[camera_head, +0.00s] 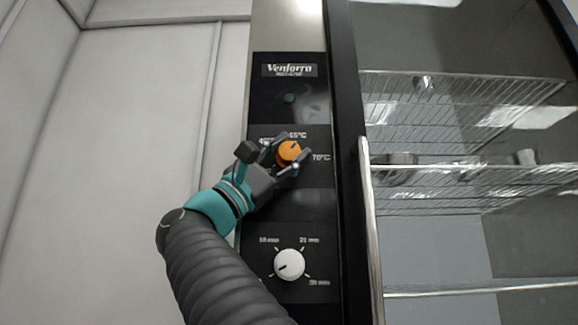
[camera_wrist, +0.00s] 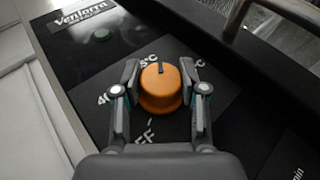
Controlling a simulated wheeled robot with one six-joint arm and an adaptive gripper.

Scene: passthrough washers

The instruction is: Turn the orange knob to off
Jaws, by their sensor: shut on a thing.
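The orange knob (camera_head: 289,152) sits on the black control panel (camera_head: 290,208), with temperature labels such as 65°C and 70°C around it. In the wrist view the knob (camera_wrist: 160,88) stands between my two fingers, its dark pointer mark at the top edge toward the label ending in °C. The letters FF show below it, on the side near my palm. My gripper (camera_head: 285,155) comes from the lower left in the head view and is shut on the knob. In the wrist view my gripper (camera_wrist: 161,85) has one finger on each side of it.
A white knob (camera_head: 289,264) with minute labels is lower on the panel. A green button (camera_head: 289,99) is above. To the right is a glass door with a long metal handle (camera_head: 371,230) and wire racks (camera_head: 450,90) behind. A pale wall (camera_head: 120,160) is left.

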